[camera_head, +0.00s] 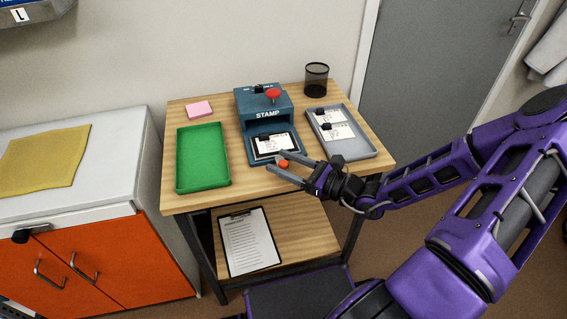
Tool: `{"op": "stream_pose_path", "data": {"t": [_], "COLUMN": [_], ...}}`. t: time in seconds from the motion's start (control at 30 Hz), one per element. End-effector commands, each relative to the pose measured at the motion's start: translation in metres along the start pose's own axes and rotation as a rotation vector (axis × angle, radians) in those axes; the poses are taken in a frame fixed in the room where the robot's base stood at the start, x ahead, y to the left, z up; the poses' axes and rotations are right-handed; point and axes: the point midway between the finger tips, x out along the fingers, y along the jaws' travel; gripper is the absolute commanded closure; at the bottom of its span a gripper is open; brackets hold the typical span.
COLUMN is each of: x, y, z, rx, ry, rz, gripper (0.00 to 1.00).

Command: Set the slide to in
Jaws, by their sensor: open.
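The blue-grey stamp machine (265,104) stands at the back middle of the wooden table, with a red knob (272,93) on top. Its slide (257,159) sticks out at the front, towards me, and carries a white card (273,144) with a small black piece on it. A small orange-red knob (283,164) shows at the slide's front edge. My gripper (275,161) is open, with its two fingers on either side of this knob. I cannot tell whether they touch it.
A green tray (203,183), empty, lies left of the stamp. A grey tray (360,149) with white cards lies to the right. A pink pad (199,110) and a black mesh cup (316,80) stand at the back. A clipboard (250,242) lies on the lower shelf.

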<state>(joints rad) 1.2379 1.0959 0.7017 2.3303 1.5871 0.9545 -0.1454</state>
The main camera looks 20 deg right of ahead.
Motion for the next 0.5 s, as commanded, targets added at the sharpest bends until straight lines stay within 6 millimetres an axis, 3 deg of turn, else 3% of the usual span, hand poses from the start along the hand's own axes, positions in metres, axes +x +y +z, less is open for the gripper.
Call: {"op": "stream_pose_path", "data": {"t": [0.23, 0.5], "x": [0.0007, 0.0005], "y": [0.0000, 0.0001], "z": [0.0001, 0.0001], "rx": [-0.001, -0.001], "ry": [0.000, 0.000], "rz": [0.000, 0.000], "gripper": [0.38, 0.87]}}
